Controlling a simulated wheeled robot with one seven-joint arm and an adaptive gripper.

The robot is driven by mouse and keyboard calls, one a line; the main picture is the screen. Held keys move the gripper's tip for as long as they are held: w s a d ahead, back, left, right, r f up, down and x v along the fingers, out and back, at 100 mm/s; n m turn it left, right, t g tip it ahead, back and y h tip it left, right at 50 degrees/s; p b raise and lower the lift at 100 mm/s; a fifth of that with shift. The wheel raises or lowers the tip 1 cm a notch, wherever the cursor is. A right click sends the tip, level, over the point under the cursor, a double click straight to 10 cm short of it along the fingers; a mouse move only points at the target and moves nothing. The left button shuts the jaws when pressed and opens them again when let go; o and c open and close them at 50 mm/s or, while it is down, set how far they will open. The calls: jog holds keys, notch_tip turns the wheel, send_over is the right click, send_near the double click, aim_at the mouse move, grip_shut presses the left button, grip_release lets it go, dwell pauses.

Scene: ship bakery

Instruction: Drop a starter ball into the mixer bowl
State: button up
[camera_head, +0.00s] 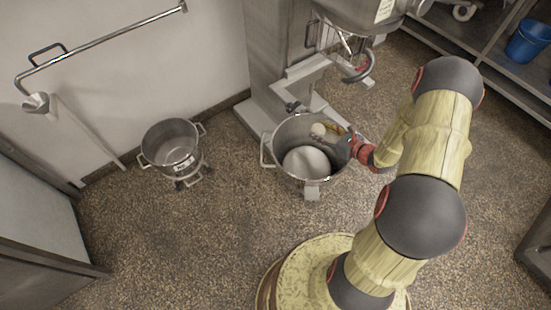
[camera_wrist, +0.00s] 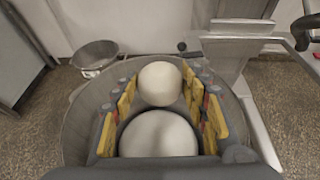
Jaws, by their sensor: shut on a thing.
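The mixer bowl (camera_head: 283,137) is a grey metal bowl with side handles, on the floor by the mixer. A large pale mound of dough (camera_head: 306,162) lies inside it. My gripper (camera_head: 325,131) reaches in over the bowl from the right, its yellow-padded fingers shut on a small pale starter ball (camera_head: 318,129). In the wrist view the starter ball (camera_wrist: 160,83) sits between the finger pads, with the large dough (camera_wrist: 158,135) below and the bowl's wall (camera_wrist: 74,130) around both. I cannot tell whether the ball touches the dough.
The mixer (camera_head: 350,12) with its hook (camera_head: 358,72) stands behind the bowl. A second, empty metal bowl (camera_head: 170,143) stands on a small wheeled base at left. A wall rail (camera_head: 105,40) is at upper left. A blue bucket (camera_head: 527,42) sits on shelving at upper right.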

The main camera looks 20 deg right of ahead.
notch_tip(320, 180, down, 2)
jog(key=shift+f+b, duration=0.15)
jog(key=shift+b, duration=0.4)
jog(key=o, duration=1.3)
jog(key=v, duration=1.2)
